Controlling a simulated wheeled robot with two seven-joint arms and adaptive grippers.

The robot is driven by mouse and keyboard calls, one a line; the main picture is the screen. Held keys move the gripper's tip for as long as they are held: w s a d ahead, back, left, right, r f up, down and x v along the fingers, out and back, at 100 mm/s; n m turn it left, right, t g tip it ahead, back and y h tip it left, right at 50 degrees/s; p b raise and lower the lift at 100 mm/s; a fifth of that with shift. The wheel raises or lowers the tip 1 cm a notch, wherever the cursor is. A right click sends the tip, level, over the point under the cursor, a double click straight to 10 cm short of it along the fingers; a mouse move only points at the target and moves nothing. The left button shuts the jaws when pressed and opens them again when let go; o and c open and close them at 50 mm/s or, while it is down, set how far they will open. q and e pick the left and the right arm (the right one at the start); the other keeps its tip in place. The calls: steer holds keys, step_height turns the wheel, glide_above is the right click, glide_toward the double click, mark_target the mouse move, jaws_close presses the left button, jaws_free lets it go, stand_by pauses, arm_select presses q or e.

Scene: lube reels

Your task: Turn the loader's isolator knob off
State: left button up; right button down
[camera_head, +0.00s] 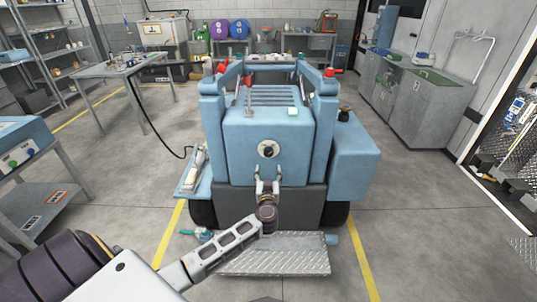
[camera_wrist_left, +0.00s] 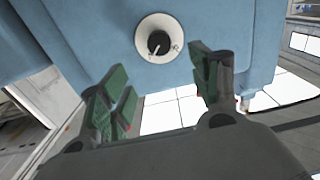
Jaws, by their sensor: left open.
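The isolator knob (camera_head: 267,149) is a black knob on a round pale plate, on the rear face of the blue loader (camera_head: 240,135). The knob also shows in the left wrist view (camera_wrist_left: 158,43), above and between the fingers, with small marks on its plate that I cannot read. My left gripper (camera_head: 267,183) is just below the knob in the head view, pointing up at the loader. In the left wrist view its green-padded fingers (camera_wrist_left: 160,90) are spread apart with nothing between them. The gripper is apart from the knob. My right gripper is not in view.
A diamond-plate step (camera_head: 285,262) juts from the loader's base below my left arm. A blue side box (camera_head: 352,155) stands at the loader's right. A workbench (camera_head: 130,68) and a blue control box (camera_head: 22,140) are at left. Floor beside the loader is largely clear.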

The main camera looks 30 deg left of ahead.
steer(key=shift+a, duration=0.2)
arm_select(q)
steer(key=b, duration=0.2)
glide_toward(269, 153)
steer(key=shift+x, duration=3.75)
steer(key=shift+b+x, duration=0.55)
steer(key=shift+x, duration=0.8)
steer(key=shift+a, duration=0.15)
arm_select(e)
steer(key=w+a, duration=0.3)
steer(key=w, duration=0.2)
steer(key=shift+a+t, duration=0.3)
arm_select(q)
steer(key=shift+c, duration=0.5)
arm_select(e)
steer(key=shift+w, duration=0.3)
arm_select(q)
steer(key=c, duration=0.9)
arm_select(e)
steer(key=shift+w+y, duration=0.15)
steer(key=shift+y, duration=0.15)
